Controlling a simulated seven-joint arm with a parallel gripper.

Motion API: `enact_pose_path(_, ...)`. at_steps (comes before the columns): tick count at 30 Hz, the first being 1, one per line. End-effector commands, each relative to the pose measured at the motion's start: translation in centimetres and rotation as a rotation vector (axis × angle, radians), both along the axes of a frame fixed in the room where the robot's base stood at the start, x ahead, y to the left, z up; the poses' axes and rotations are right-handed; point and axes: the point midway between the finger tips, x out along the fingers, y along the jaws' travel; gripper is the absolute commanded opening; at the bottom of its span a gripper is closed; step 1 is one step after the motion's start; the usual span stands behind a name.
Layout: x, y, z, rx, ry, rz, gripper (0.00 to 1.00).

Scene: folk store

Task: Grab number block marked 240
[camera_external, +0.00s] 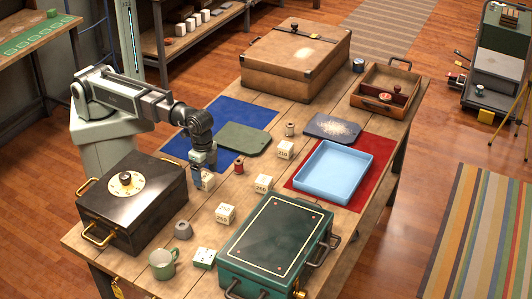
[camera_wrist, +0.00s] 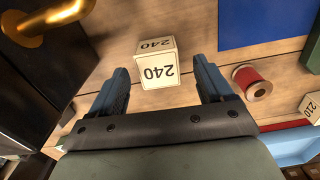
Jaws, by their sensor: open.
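The white number block marked 240 (camera_wrist: 158,72) shows in the wrist view between and beyond my finger tips, with 240 printed on its top and side. In the outside view this block (camera_external: 207,182) sits on the wooden table just under my gripper (camera_external: 201,166). In the wrist view my gripper (camera_wrist: 160,88) is open, with one blue finger to each side of the block. Clear gaps show between fingers and block; I cannot tell how far down the fingers reach. Other white blocks stand apart: one marked 210 (camera_external: 285,150), one (camera_external: 263,184) and another (camera_external: 225,214).
A black safe (camera_external: 130,205) with gold handles stands close at left. A red spool (camera_external: 239,165) stands right of the 240 block. A green case (camera_external: 275,245) and a light blue tray (camera_external: 333,173) lie further right. A green mug (camera_external: 163,264) is at the front.

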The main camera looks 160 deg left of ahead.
Motion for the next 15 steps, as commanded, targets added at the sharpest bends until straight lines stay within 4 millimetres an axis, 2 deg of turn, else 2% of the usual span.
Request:
enact_pose_path(6,-0.1,-0.2,-2.5,-0.001,0.001,0.0,0.8)
enact_pose_path(15,0.0,-0.2,-3.1,0.0,0.0,0.0,0.8)
